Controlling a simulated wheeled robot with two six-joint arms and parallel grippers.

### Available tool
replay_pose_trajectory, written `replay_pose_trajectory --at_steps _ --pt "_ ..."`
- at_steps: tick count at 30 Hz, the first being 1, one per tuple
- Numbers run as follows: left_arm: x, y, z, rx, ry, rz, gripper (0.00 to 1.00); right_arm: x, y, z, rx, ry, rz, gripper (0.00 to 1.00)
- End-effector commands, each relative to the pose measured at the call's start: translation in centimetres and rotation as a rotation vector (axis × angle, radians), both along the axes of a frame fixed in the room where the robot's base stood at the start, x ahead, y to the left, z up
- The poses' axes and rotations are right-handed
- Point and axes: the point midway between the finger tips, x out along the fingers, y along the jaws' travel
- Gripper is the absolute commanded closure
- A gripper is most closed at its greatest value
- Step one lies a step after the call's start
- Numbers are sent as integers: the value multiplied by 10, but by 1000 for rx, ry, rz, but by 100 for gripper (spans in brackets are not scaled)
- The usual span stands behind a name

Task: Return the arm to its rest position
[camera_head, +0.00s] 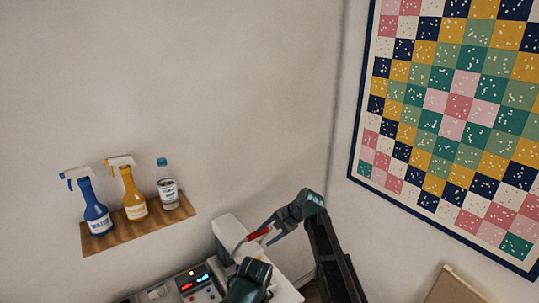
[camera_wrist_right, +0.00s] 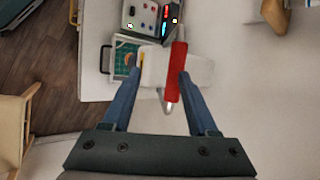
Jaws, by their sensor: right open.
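My right gripper (camera_head: 270,231) is at the lower middle of the head view, beside a white machine body. In the right wrist view, its two blue fingers (camera_wrist_right: 160,73) are apart. A red-handled tool (camera_wrist_right: 177,75) with metal ends shows near the right finger, and I cannot tell whether it touches it. The same red handle (camera_head: 258,234) shows by the fingertips in the head view. My right arm's dark links come in from the lower right. My left gripper is not in view.
A control unit (camera_head: 198,281) with lit displays stands at the lower left of the white machine (camera_head: 228,232). A wooden shelf (camera_head: 140,237) holds two spray bottles and a clear bottle. A quilt (camera_head: 455,115) hangs on the right wall. The wall above the arm is clear.

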Motion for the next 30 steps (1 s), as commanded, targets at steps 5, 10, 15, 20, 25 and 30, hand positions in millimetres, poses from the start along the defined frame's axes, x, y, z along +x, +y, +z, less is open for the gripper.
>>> replay_pose_trajectory --at_steps 5,10,15,20,25,30 --pt "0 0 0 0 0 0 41 -80 -52 -20 -205 -81 173 41" --pt "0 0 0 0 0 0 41 -157 -110 -36 -432 -131 398 41" --pt "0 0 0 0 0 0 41 -217 -155 -43 -596 -136 588 41" --pt "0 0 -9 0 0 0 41 -261 -185 -54 -708 -117 742 41" --pt "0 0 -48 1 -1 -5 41 -260 -162 -94 -706 -116 794 41" --pt "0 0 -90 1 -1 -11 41 -269 -141 -135 -715 -110 860 41"
